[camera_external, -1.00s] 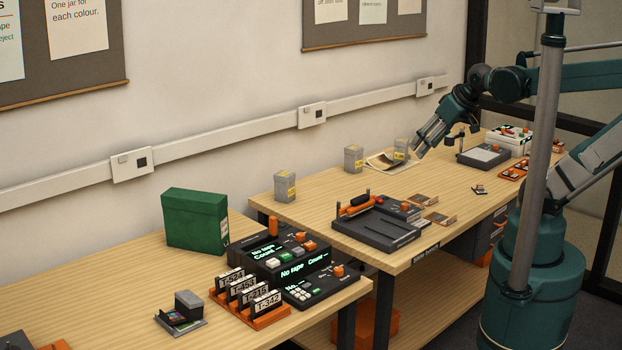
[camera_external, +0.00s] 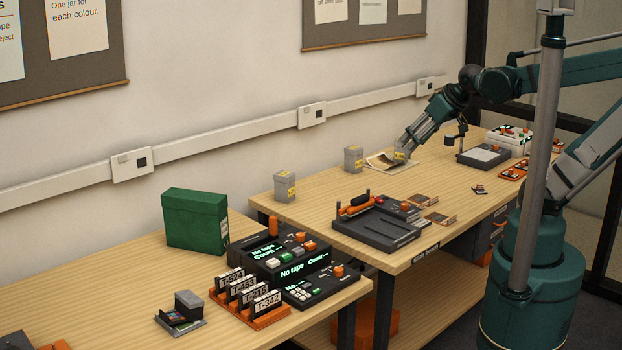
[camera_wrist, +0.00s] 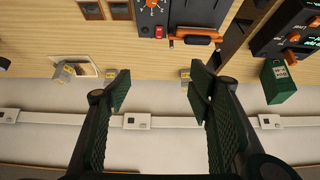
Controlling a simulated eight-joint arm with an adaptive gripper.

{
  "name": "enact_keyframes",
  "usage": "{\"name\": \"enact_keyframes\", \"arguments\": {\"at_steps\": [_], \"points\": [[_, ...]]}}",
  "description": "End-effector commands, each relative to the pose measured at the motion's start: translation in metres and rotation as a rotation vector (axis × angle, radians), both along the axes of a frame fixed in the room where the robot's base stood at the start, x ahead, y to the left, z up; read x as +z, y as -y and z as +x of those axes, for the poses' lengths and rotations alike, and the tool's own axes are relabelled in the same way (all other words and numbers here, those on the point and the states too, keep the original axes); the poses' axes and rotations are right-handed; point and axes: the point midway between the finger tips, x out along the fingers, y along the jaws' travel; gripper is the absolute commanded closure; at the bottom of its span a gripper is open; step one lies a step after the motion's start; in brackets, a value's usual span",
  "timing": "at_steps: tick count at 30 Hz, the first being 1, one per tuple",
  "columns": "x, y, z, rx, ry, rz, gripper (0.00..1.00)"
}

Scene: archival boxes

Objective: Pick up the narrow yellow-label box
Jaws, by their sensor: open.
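A dark device with orange parts (camera_external: 375,224) stands in front. A grey tray device (camera_external: 483,156) is to the right. A green box (camera_external: 195,220) stands on the near bench. The wall runs behind.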

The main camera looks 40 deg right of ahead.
Motion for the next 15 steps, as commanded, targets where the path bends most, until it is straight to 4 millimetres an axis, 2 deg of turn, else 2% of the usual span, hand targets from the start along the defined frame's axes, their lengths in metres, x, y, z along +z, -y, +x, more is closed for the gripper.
{"name": "enact_keyframes", "arguments": {"at_steps": [15], "points": [[-0.005, -0.019, 0.092, 0.037, 0.104, 0.008, 0.48]]}}
